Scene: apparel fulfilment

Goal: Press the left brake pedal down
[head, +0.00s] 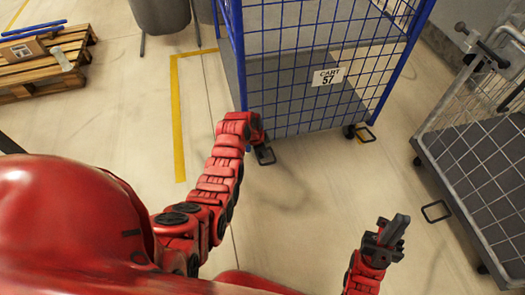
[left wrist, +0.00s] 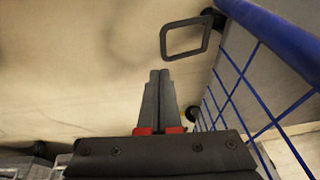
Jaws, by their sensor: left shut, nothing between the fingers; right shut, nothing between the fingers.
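The left brake pedal (head: 267,163) is a dark square loop low at the near left corner of the blue mesh cart (head: 310,85). In the left wrist view the pedal (left wrist: 188,53) lies beyond my fingertips and a little right, with a visible gap in the picture. My left gripper (head: 260,140) is just above the pedal in the head view, its fingers largely hidden by the wrist. Its fingers (left wrist: 160,74) are together and empty in the left wrist view. My right gripper (head: 399,224) is shut and empty over open floor at lower right. The height above the pedal is unclear.
Another pedal loop (head: 366,134) is at the cart's right caster. A grey mesh trolley (head: 470,125) stands at right, with a dark loop (head: 436,211) beside it. A wooden pallet (head: 45,72) and a grey bin (head: 160,15) are at upper left. Floor between the carts is clear.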

